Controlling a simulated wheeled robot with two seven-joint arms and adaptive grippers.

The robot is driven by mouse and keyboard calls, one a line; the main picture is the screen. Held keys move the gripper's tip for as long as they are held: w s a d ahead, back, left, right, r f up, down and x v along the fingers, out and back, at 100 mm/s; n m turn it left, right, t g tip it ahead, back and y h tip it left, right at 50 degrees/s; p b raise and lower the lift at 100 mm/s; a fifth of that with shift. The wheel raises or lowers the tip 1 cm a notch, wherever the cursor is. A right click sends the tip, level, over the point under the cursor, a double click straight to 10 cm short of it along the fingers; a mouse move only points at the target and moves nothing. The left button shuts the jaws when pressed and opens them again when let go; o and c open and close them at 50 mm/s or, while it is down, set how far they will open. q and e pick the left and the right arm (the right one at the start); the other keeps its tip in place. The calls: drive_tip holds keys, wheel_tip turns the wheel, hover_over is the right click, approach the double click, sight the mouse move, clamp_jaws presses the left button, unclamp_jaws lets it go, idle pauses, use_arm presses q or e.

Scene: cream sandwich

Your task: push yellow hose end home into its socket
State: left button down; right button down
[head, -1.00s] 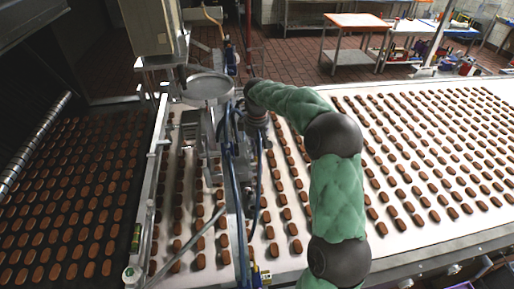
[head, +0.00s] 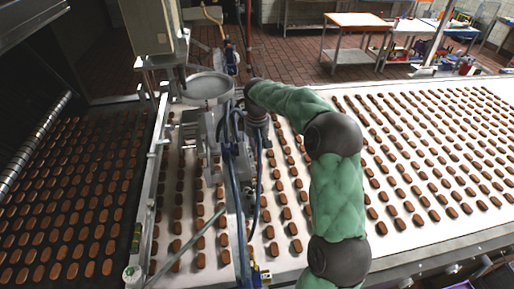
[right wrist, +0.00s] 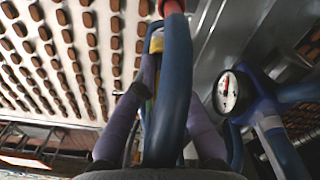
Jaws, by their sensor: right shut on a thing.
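My right arm reaches in from the right in the head view, and its gripper (head: 243,118) is at the depositor frame (head: 214,160), largely hidden among hoses. In the right wrist view the two purple-grey fingers (right wrist: 166,75) close from both sides behind a thick blue hose (right wrist: 174,90). A narrow strip of yellow (right wrist: 150,108) shows between the left finger and this hose, apparently the yellow hose end in the grip. Most of it is hidden, and its socket cannot be made out. A red fitting (right wrist: 171,6) sits at the top of the blue hose. My left gripper is not in view.
A round dial gauge (right wrist: 228,93) stands close to the right of the fingers. A round metal hopper (head: 208,86) is above the frame. A white belt (head: 400,225) with rows of brown biscuits runs beneath, and a dark belt (head: 45,215) with biscuits lies left.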

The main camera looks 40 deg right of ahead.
sight(257, 142)
drive_tip(key=shift+f, duration=0.5)
drive_tip(key=c, duration=1.3)
unclamp_jaws()
drive_tip(key=shift+o, duration=0.2)
drive_tip(key=shift+r, duration=0.1)
wheel_tip(257, 142, up, 12)
drive_tip(key=shift+f, duration=0.1)
drive_tip(key=shift+f, duration=0.1)
